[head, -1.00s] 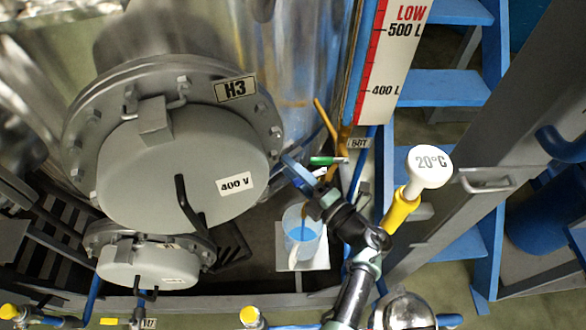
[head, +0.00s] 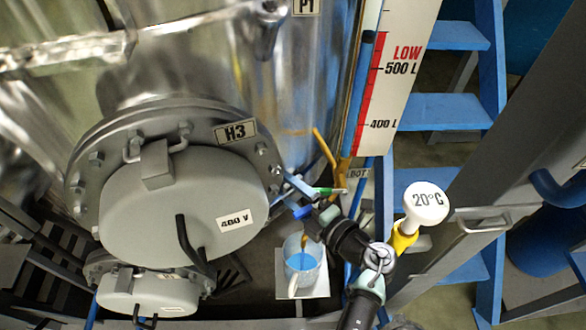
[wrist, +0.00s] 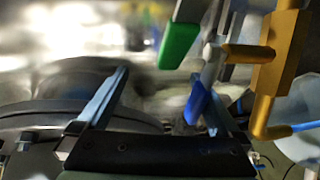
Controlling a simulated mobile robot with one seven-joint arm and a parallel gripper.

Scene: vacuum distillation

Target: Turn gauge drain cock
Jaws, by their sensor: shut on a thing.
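A brass pipe (head: 325,147) stands at the foot of the level gauge (head: 396,90), and it also shows at the right of the wrist view (wrist: 277,65). A green lever (head: 327,190) projects from the fittings; in the wrist view it (wrist: 180,45) lies above the jaws. A blue lever (wrist: 198,101) lies lower, between my fingers and close to the right one; it also shows in the head view (head: 302,212). Contact at the left finger is not clear.
A jug (head: 303,262) with blue liquid stands on a white pad below the fittings. The H3 flange cover (head: 170,205) is close on the left. A white 20°C dial (head: 426,203) and blue steps (head: 445,112) are on the right.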

